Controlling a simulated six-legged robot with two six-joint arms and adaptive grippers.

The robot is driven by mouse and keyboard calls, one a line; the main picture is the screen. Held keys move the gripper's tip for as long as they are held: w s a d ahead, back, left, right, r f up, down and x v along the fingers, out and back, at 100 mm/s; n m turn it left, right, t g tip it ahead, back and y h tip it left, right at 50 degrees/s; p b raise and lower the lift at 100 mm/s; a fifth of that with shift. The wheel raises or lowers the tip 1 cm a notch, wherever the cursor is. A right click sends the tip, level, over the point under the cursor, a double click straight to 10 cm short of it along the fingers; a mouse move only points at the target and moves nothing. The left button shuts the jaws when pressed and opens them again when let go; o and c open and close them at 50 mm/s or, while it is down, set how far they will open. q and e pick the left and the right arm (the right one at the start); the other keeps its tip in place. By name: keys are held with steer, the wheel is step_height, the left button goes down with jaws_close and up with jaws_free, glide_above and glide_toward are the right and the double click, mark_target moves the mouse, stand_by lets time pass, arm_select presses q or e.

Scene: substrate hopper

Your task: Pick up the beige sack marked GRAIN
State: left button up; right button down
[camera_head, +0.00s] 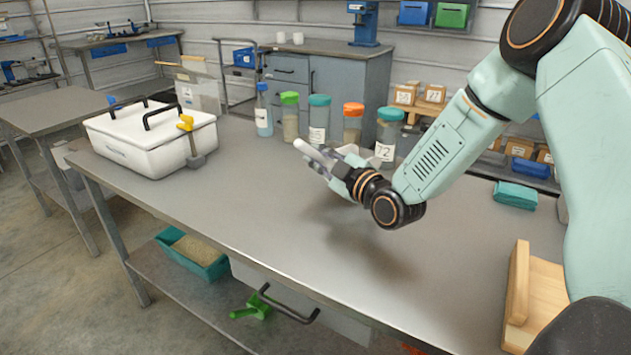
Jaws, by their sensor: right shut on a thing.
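My right gripper (325,165) reaches in from the right and is above the grey workbench (270,210), pointing left. It is shut on a small pale thing at its fingertips; the fingers cover most of it, and I cannot tell what it is. I cannot make out a beige sack marked GRAIN anywhere in this view. My left gripper is not in view.
A white lidded box (150,140) with black handles stands at the bench's left end. Several lidded jars, one of them orange-lidded (353,122), line the back. A wooden piece (540,290) lies at front right. The bench's middle is clear. A teal bin (195,253) sits below.

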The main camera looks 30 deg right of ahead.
steer(key=shift+w+d+f, duration=0.1)
steer(key=shift+d+f, duration=0.15)
steer(key=shift+f, duration=0.65)
steer(key=f, duration=0.1)
steer(key=b, duration=0.1)
steer(key=f, duration=0.1)
steer(key=shift+s+a+f+b, duration=0.25)
steer(key=shift+f+b, duration=0.05)
steer(key=shift+b, duration=0.05)
steer(key=shift+w+f, duration=0.1)
steer(key=shift+f, duration=0.1)
steer(key=shift+w+d, duration=0.15)
steer(key=c, duration=1.7)
jaws_free()
steer(key=shift+f, duration=0.1)
steer(key=shift+c, duration=0.2)
steer(key=o, duration=0.4)
steer(key=shift+s+r, duration=0.2)
steer(key=shift+o, duration=0.2)
steer(key=shift+w+f, duration=0.15)
